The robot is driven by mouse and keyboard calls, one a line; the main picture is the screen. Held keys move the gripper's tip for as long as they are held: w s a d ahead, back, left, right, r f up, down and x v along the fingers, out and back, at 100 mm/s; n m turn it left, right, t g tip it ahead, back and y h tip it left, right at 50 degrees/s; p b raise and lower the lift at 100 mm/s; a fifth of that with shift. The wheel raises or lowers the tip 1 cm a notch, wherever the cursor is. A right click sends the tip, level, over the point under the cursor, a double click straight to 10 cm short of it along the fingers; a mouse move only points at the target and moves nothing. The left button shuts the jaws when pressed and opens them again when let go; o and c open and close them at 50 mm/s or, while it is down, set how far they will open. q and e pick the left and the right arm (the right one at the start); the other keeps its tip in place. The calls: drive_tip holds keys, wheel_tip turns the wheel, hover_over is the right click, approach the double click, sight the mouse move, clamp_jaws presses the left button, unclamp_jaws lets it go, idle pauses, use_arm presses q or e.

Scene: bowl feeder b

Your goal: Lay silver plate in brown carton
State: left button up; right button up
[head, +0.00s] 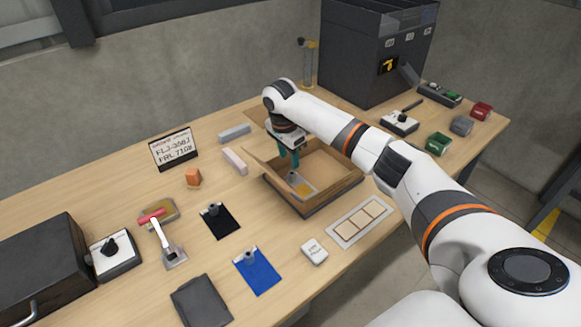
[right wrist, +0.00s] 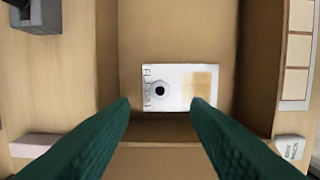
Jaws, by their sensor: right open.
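The brown carton (head: 329,168) stands open on the table with its flaps spread. Its walls and floor also fill the middle of the right wrist view (right wrist: 140,35). The silver plate (head: 303,189) lies inside, on the carton floor near its left side. In the right wrist view the plate (right wrist: 176,103) shows a dark-centred nut, a tan square and lettering along its left edge. My right gripper (head: 287,163) reaches down over the carton with green fingers, open and empty. In the right wrist view its fingertips (right wrist: 160,103) are apart, over the plate. My left gripper is out of view.
A pale tray with tan squares (head: 360,222) and a small white box (head: 314,251) lie in front of the carton. A dark machine (head: 362,60) stands behind.

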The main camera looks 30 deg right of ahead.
drive_tip(key=r, duration=0.5)
drive_tip(key=shift+a+r, duration=0.35)
